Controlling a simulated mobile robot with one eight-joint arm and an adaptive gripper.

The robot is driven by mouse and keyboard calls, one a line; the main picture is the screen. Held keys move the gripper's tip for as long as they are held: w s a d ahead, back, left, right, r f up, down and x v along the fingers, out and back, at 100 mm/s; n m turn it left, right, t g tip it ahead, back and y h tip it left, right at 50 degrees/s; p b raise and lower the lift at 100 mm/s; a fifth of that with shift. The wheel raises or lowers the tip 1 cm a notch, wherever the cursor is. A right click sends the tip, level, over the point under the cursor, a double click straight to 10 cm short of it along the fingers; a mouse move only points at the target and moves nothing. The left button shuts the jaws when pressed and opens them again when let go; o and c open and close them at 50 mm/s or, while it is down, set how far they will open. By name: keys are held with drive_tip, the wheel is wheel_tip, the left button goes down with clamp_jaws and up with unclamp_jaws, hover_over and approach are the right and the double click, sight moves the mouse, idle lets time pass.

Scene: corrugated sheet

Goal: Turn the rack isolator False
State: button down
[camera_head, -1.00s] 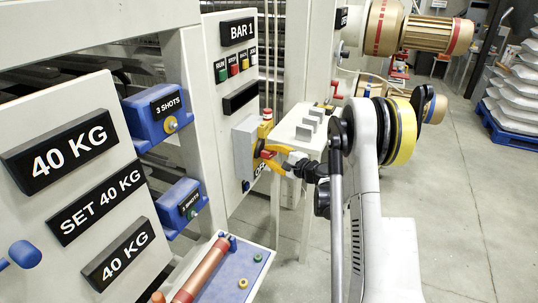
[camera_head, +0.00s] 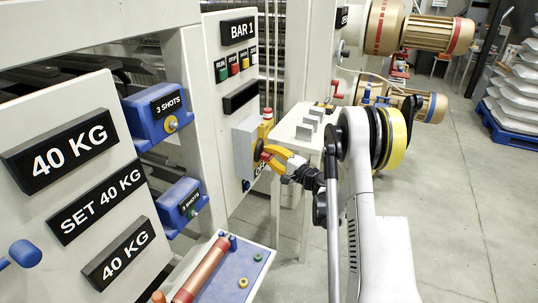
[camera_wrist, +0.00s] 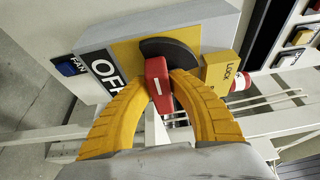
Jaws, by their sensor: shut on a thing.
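The rack isolator is a grey box (camera_head: 243,146) on the white machine panel. In the wrist view it has a yellow plate (camera_wrist: 127,50), a black half-disc (camera_wrist: 170,46) and a red handle (camera_wrist: 158,86) with a white mark. A black OFF label (camera_wrist: 103,70) is to the left of the handle and a yellow LOCK tag (camera_wrist: 217,72) to its right. My gripper (camera_wrist: 161,84) has its two yellow fingers closed on the sides of the red handle. In the head view my gripper (camera_head: 266,153) meets the front of the box, and its fingers partly hide the handle.
A blue FAN button (camera_wrist: 70,68) sits left of the isolator. A BAR 1 panel (camera_head: 238,60) with coloured buttons is above. A white shelf (camera_head: 302,125) with grey blocks stands close behind my gripper. Open floor (camera_head: 450,200) lies to the right.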

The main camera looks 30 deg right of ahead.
drive_tip(key=c, duration=1.2)
unclamp_jaws()
drive_tip(key=v, duration=1.2)
drive_tip(key=shift+a+r, duration=0.1)
